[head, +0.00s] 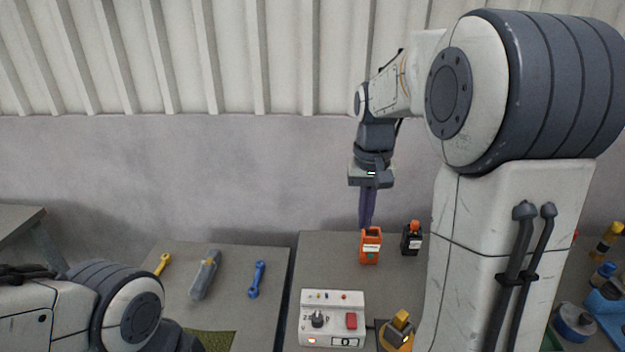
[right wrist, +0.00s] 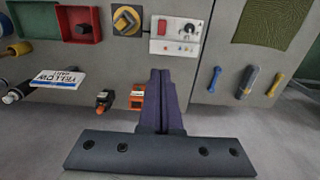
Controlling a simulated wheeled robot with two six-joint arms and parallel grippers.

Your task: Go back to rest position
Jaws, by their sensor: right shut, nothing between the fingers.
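My right gripper (head: 366,224) points straight down at the back edge of the middle table, its dark purple fingers together and empty. In the right wrist view the closed fingers (right wrist: 160,75) show at the centre. In the head view the fingertips overlap the top of an orange box-like item (head: 371,247); I cannot tell whether they touch it. In the right wrist view this orange item (right wrist: 136,98) is beside the fingers. My left arm (head: 120,308) shows at the lower left, but its gripper is out of view.
A white control box (head: 332,331) and a yellow-and-black knob unit (head: 396,335) stand at the front. A black-and-orange item (head: 411,240) is at the back. The left table holds a blue wrench (head: 257,279), a grey tool (head: 205,275) and a yellow wrench (head: 162,264). The wall is behind.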

